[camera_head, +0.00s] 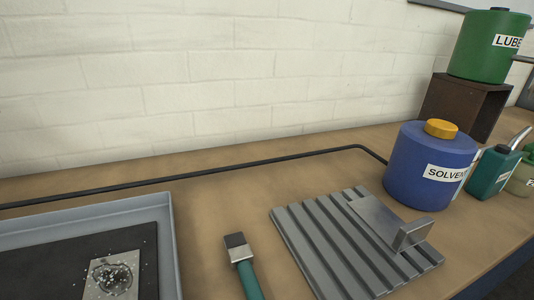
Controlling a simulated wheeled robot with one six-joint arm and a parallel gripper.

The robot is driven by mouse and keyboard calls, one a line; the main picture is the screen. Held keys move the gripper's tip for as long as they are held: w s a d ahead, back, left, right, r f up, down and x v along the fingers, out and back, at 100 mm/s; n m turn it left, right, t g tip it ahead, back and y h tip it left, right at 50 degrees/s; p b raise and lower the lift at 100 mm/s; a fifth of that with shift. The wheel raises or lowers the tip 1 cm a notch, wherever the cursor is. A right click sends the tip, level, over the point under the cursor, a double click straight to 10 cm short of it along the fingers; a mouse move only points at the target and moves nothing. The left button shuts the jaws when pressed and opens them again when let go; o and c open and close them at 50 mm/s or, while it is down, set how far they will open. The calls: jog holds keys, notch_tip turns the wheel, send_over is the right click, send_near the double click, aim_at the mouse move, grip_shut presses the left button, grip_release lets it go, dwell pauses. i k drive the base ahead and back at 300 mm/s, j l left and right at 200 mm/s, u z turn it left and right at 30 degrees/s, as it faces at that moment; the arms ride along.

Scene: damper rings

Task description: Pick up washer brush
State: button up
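A brush (246,268) lies on the tan bench, low and just left of centre. It has a dark square tip, a pale metal collar and a teal handle, which runs out of the bottom edge, so its end is hidden. It is the only brush-like thing in view; I take it to be the washer brush. It lies apart from the grey tray (172,235) on its left and the ribbed grey mat (300,240) on its right. My gripper is not in view.
The tray holds a dark mat and a speckled metal plate (112,278). An angled metal piece (385,222) lies on the ribbed mat. Behind stand a blue solvent container (408,170), a teal bottle (492,172) and a green lube container (478,55) on a brown box (458,103).

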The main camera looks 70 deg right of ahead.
aim_at(240, 256)
jog(key=k+z, duration=0.1)
jog(key=z, duration=0.6)
jog(key=k+z, duration=0.15)
jog(key=z, duration=0.2)
